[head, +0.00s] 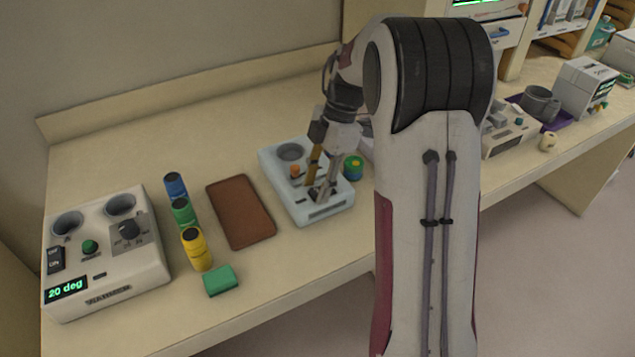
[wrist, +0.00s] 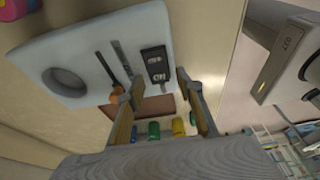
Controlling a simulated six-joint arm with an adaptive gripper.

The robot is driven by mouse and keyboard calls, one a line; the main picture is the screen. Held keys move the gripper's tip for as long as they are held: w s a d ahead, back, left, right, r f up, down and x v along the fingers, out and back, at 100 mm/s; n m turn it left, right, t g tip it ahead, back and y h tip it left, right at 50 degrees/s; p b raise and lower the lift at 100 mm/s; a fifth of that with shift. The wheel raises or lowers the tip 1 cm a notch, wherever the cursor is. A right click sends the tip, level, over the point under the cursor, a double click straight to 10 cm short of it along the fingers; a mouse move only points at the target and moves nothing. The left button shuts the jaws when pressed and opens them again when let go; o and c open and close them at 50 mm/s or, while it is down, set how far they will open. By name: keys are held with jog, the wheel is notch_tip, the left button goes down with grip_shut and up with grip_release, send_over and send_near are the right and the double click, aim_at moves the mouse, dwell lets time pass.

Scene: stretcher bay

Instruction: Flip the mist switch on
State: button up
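A pale blue device (head: 300,212) stands on the counter, with a round well, an orange-knobbed slider and a black rocker switch. The switch (wrist: 157,65) shows clearly in the wrist view, with "ON" at its lower end in that picture; no "mist" label is readable. In the head view the switch is largely hidden by my gripper (head: 319,188). My gripper points down over the front part of this device. In the wrist view the fingers (wrist: 162,108) are apart with nothing between them, and the switch lies just beyond the fingertips. Contact cannot be told.
A white device (head: 110,285) at left has another OFF/ON rocker (head: 55,260) and reads "20 deg". Several coloured cylinders, a green block (head: 221,280) and a brown tray (head: 240,212) lie between the devices.

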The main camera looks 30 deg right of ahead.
jog(key=shift+d+y, duration=0.1)
jog(key=shift+y, duration=0.2)
